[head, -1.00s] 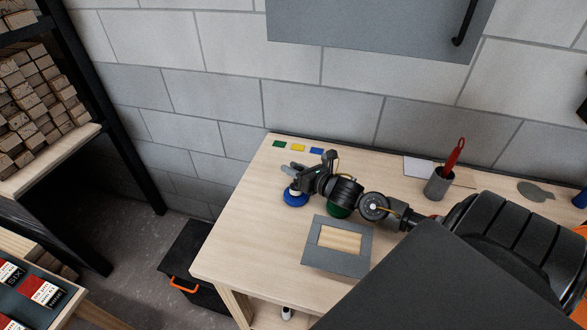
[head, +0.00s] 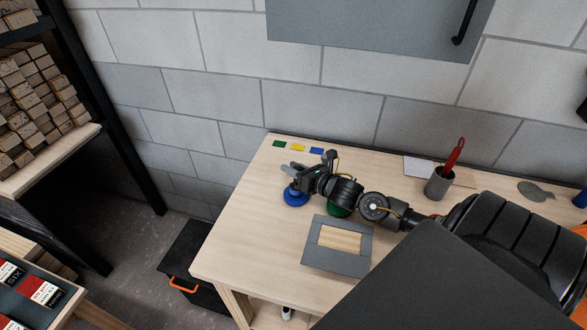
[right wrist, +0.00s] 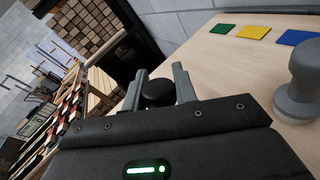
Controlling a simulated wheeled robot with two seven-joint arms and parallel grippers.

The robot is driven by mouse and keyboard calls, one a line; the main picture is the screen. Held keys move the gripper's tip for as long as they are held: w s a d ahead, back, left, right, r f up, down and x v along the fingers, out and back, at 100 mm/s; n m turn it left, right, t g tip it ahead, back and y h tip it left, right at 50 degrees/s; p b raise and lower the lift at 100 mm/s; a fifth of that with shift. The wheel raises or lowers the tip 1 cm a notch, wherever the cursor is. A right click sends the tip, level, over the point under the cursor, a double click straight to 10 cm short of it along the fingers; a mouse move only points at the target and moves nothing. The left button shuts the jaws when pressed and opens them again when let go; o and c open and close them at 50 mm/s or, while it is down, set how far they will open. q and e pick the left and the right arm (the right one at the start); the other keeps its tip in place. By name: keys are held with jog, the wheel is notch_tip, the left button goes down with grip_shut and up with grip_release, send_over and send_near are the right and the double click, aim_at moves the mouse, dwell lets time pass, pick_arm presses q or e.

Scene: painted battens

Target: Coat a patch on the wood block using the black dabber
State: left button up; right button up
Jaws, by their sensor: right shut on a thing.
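My right gripper (head: 291,177) is over the far left part of the bench. It is shut on the black dabber (right wrist: 158,93), whose round dark knob shows between the two grey fingers in the right wrist view. A blue round thing (head: 295,198) is directly below the gripper; I cannot tell whether the dabber touches it. The wood block (head: 341,239) shows as a pale wood patch inside a grey frame (head: 337,260), nearer the front edge and right of the gripper. My left gripper is not in view.
A green round thing (head: 337,210) is partly hidden under my right arm. A grey knobbed tool (right wrist: 300,85) stands beside the gripper. Green (head: 279,143), yellow (head: 297,147) and blue (head: 317,150) cards lie at the back. A grey cup (head: 438,186) holds a red-handled tool. The front left bench is clear.

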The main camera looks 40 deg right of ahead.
dwell(0.4)
notch_tip(320, 180, up, 7)
jog(key=p, duration=0.5)
jog(key=shift+a, duration=0.1)
dwell(0.8)
